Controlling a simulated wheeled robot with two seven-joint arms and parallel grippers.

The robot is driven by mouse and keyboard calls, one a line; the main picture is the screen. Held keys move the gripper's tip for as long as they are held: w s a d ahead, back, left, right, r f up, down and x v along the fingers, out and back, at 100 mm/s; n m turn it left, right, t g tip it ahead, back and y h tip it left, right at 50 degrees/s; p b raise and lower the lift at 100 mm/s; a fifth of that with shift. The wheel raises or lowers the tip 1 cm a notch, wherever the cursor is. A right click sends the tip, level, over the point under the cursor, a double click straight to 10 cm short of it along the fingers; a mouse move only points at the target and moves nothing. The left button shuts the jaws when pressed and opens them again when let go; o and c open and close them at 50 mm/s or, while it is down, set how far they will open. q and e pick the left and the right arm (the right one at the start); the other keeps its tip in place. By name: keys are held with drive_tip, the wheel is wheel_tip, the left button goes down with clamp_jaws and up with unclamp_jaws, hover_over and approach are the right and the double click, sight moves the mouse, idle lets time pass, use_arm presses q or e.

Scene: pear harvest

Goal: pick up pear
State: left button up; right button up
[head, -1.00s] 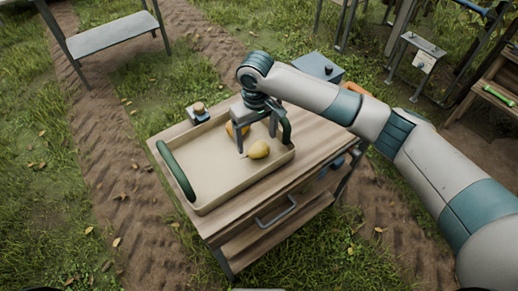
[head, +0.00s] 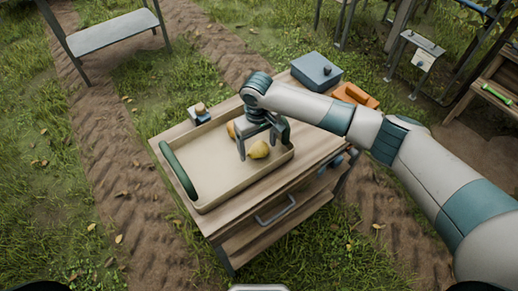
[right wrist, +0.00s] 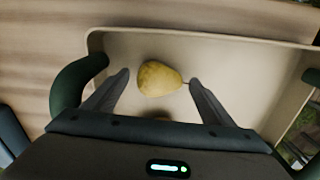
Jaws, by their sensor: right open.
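A yellow pear (head: 258,150) lies in the shallow beige tray (head: 215,192), toward its right end. A second yellow pear (head: 231,130) lies behind it, partly hidden by my right gripper (head: 263,146). My right gripper is open and points down over the nearer pear. In the right wrist view, one pear (right wrist: 158,79) lies between the two spread fingertips (right wrist: 159,77), with its stem end close to the right finger. I cannot tell whether that finger touches it. My left gripper is not in view.
The tray has raised walls and dark green handles (head: 178,171) and stands on a wooden cart (head: 305,165). A grey-blue box (head: 316,71) and an orange object (head: 355,95) sit at the cart's back right. A small stamp-like item (head: 199,112) stands behind the tray.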

sight(259, 146)
drive_tip(key=c, duration=1.2)
drive_tip(key=shift+r+b, duration=0.35)
drive_tip(key=shift+r, duration=0.15)
drive_tip(key=r, duration=0.1)
drive_tip(key=r+b, duration=0.1)
drive_tip(key=r, duration=0.1)
drive_tip(key=shift+s+d, duration=0.1)
drive_tip(key=shift+d, duration=0.1)
drive_tip(key=shift+s+d+r+b, duration=0.6)
drive_tip(key=shift+s+d+r, duration=0.6)
drive_tip(key=shift+d, duration=0.3)
drive_tip(key=shift+s+d+r+b, duration=0.55)
drive_tip(key=shift+s+d+r, duration=0.6)
drive_tip(key=shift+d, duration=0.3)
drive_tip(key=shift+s+d+r+b, duration=0.6)
drive_tip(key=shift+s+d+r, duration=0.55)
drive_tip(key=shift+d, duration=0.35)
